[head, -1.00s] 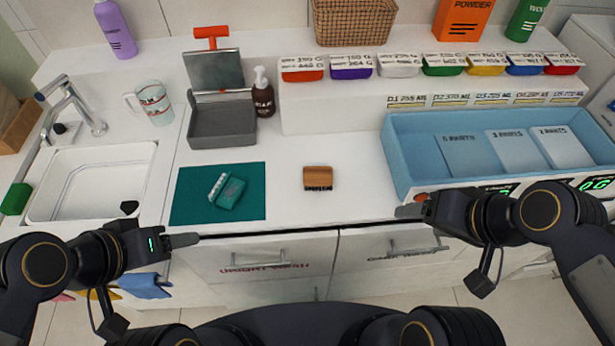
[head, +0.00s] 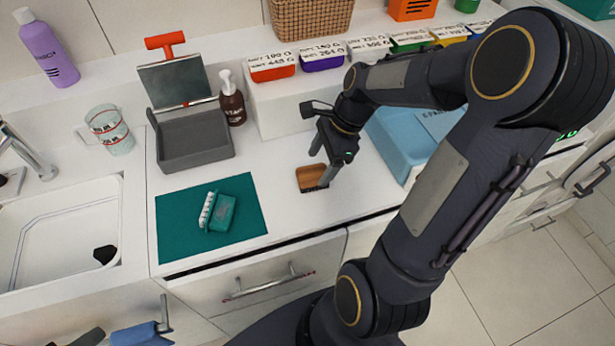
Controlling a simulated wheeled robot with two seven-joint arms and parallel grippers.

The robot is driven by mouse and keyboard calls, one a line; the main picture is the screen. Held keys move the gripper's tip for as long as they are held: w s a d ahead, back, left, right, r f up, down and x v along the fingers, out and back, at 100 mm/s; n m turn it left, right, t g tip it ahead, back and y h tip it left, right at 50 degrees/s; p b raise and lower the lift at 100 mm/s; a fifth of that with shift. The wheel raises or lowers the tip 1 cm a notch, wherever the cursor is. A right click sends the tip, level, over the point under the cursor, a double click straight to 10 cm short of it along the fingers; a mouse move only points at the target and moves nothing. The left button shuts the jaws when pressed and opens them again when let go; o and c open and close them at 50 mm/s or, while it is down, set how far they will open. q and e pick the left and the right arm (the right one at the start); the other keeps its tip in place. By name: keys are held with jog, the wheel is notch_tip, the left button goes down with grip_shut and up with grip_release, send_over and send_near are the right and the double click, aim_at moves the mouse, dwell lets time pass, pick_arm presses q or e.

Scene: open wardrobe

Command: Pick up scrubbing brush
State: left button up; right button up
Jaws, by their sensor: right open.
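The scrubbing brush (head: 308,177) is a small brown wooden block with dark bristles. It lies on the white counter, right of the green mat. My right gripper (head: 323,167) is open and empty-looking, pointing down at the brush. One finger stands at the brush's right end and hides part of it; the other finger shows above its far edge. I cannot tell whether either finger touches the brush. My left gripper is not clearly in view.
A teal mat (head: 180,237) with a green brush-like item (head: 221,212) lies left. A grey dustpan-like tray (head: 194,138), soap bottle (head: 232,104) and ledge with labelled bins (head: 272,68) stand behind. A blue tray (head: 392,140) is at right, partly hidden by my arm.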

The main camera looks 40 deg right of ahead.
aim_at(313, 171)
jog(key=x, duration=0.4)
jog(key=shift+w+a+f, duration=0.1)
jog(key=shift+w, duration=0.1)
jog(key=shift+c, duration=0.4)
jog(key=c, duration=1)
